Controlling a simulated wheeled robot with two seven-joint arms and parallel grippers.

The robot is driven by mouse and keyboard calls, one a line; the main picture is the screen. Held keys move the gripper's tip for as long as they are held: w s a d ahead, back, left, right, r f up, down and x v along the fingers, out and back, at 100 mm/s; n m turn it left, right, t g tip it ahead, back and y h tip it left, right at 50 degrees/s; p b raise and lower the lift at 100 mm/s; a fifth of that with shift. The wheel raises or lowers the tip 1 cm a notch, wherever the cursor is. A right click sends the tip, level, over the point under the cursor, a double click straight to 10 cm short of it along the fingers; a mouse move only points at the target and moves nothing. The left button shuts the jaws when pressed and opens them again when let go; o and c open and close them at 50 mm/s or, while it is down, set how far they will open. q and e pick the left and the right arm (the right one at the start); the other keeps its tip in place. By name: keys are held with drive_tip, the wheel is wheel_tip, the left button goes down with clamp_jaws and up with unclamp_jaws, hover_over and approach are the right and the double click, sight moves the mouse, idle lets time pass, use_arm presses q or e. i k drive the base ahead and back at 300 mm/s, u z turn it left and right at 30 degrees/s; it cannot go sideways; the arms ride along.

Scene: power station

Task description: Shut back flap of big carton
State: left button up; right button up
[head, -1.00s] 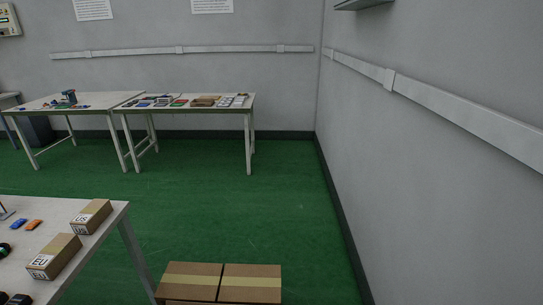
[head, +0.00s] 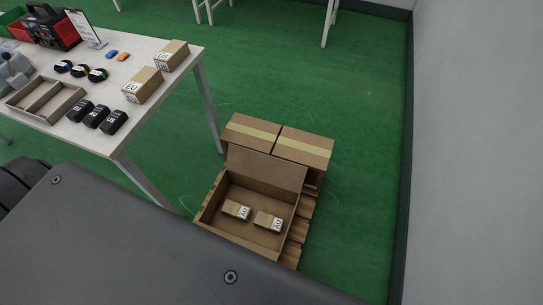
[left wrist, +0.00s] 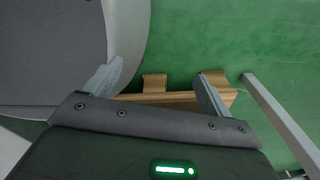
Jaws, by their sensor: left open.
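The big carton (head: 243,238) stands open on a wooden pallet (head: 300,229) in the head view. Its back flap (head: 267,168) stands up and leans back near two closed cartons. Inside lie two small labelled boxes, one on the left (head: 236,210) and one on the right (head: 268,221). The carton's front is partly hidden by my own dark body part. My left gripper (left wrist: 160,86) shows in the left wrist view, its fingers spread and empty, above a wooden edge (left wrist: 154,83) that looks like the pallet. My right gripper is not in view.
Two closed cartons, left (head: 250,131) and right (head: 304,148), stand behind the big carton. A white table (head: 160,110) with small boxes, black items and a tray is on the left; its leg (head: 210,108) stands near the cartons. Green floor is clear on the right, up to a wall.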

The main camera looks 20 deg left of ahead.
sight(284, 174)
drive_tip(key=k, duration=0.5)
drive_tip(key=z, duration=1.9)
drive_tip(key=k, duration=1.2)
drive_tip(key=u, duration=1.6)
drive_tip(key=i, duration=0.5)
drive_tip(key=z, duration=0.05)
